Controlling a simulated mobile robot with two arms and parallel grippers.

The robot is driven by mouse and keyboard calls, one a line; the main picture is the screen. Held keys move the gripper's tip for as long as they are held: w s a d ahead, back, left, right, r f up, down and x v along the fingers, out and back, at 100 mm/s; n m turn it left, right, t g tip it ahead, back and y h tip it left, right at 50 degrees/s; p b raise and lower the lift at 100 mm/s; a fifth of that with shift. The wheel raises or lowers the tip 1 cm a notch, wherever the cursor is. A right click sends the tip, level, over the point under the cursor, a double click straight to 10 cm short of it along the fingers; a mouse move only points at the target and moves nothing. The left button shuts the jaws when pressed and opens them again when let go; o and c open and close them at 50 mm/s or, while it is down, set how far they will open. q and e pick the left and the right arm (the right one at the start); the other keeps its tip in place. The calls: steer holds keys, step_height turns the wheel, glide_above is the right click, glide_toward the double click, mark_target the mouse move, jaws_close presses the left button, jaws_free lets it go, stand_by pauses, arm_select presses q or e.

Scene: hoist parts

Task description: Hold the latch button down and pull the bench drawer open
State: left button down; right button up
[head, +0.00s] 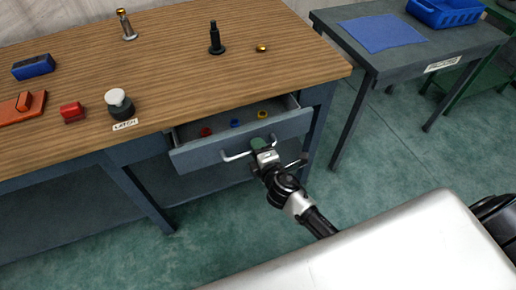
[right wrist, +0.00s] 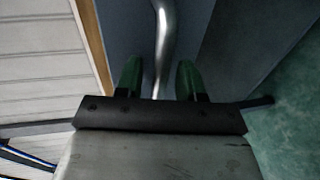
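The bench drawer (head: 215,151) stands partly open under the wooden bench top, with small red, blue and yellow parts inside. Its pale bar handle (head: 236,156) is on the front; the bar also shows in the right wrist view (right wrist: 164,40). My right gripper (head: 262,146) is at the handle. In the right wrist view its green fingertips (right wrist: 160,80) are spread, one on each side of the bar, with gaps between. The latch button (head: 117,98), a pale cap on a dark base, stands on the bench behind a LATCH label (head: 125,125). Nothing touches it. My left gripper is not in view.
The bench top (head: 175,60) holds a blue block (head: 33,67), a red block (head: 72,112), an orange part (head: 22,107), a black post (head: 216,40) and a metal post (head: 126,26). A grey table (head: 400,70) stands right. Green floor lies between.

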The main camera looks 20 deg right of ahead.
steer(key=shift+w, duration=0.1)
steer(key=shift+c, duration=0.4)
jaws_close()
